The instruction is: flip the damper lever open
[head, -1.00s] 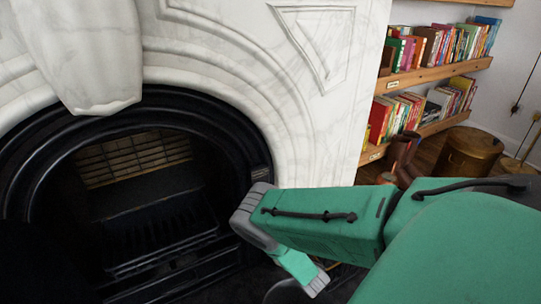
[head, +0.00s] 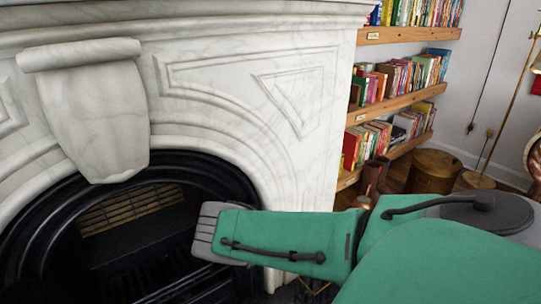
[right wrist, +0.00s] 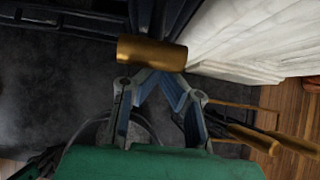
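A brass cylinder (right wrist: 152,53), which may be the grip of the damper lever, lies across the top middle of the right wrist view. My right gripper (right wrist: 158,80) is just below it in that view, its finger links drawn inward to a point. The tips are partly hidden by the cylinder; I cannot tell whether they touch it. In the head view my green right arm reaches in from the right and its grey wrist end is before the firebox opening (head: 130,250). The gripper and lever are hidden there. My left gripper is out of view.
The white marble surround (head: 230,90) frames the black arched firebox. Wooden bookshelves (head: 400,92), a copper-coloured boot-shaped vessel (head: 371,180) and a brass bin (head: 432,172) stand at the right. Brass-handled tools (right wrist: 250,138) are at the right in the right wrist view.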

